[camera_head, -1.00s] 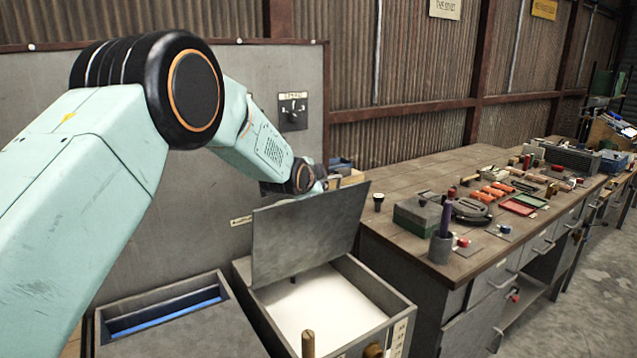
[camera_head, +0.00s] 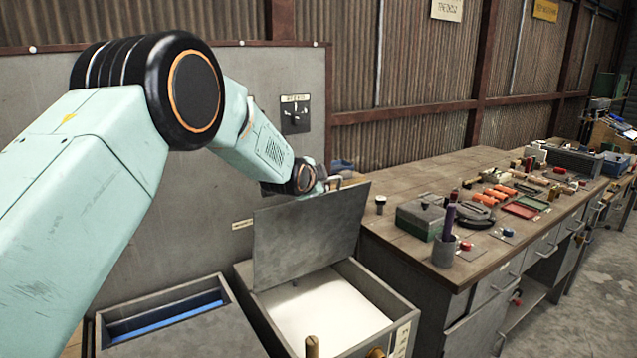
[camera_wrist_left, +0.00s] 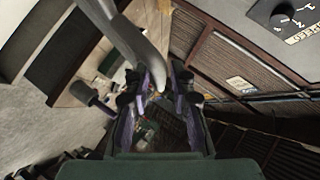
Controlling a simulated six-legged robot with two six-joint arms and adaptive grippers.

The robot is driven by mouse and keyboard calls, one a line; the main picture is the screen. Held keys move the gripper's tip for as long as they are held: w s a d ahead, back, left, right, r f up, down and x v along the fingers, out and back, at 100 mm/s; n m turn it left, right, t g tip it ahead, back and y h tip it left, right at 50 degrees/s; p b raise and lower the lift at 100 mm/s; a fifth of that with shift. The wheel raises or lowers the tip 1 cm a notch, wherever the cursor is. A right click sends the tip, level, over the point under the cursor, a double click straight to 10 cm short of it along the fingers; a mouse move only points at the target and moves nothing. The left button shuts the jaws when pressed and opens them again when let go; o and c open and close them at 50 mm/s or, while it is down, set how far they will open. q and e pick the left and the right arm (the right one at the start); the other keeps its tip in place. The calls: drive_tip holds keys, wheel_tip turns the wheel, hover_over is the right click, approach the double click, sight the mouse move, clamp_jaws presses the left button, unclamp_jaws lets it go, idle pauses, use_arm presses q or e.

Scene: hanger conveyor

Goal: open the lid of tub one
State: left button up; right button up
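An open tub (camera_head: 381,290) with grey walls and white contents stands at the bottom centre of the head view. Its grey lid (camera_head: 308,237) stands raised and tilted up along the tub's far left side. My left gripper (camera_head: 331,184) is at the lid's upper edge, partly hidden behind it. In the left wrist view my left gripper (camera_wrist_left: 158,105) shows two dark fingers with purple pads, apart with a gap between them. A curved grey bar (camera_wrist_left: 140,42) reaches down to the gap; I cannot tell whether it touches the fingers. My right gripper is not in view.
A second tub (camera_head: 172,304) with blue inside stands left of the open one. A wooden workbench (camera_head: 395,238) on the right holds a green-grey box (camera_head: 420,217), a cup (camera_head: 444,250) and several tools. A grey panel with a dial (camera_head: 295,115) stands behind my arm.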

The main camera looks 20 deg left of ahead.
use_arm(q)
drive_tip(key=shift+o, duration=0.6)
drive_tip(key=shift+f, duration=0.1)
drive_tip(key=shift+a, duration=0.1)
drive_tip(key=v, duration=1.2)
drive_tip(key=shift+w, duration=0.1)
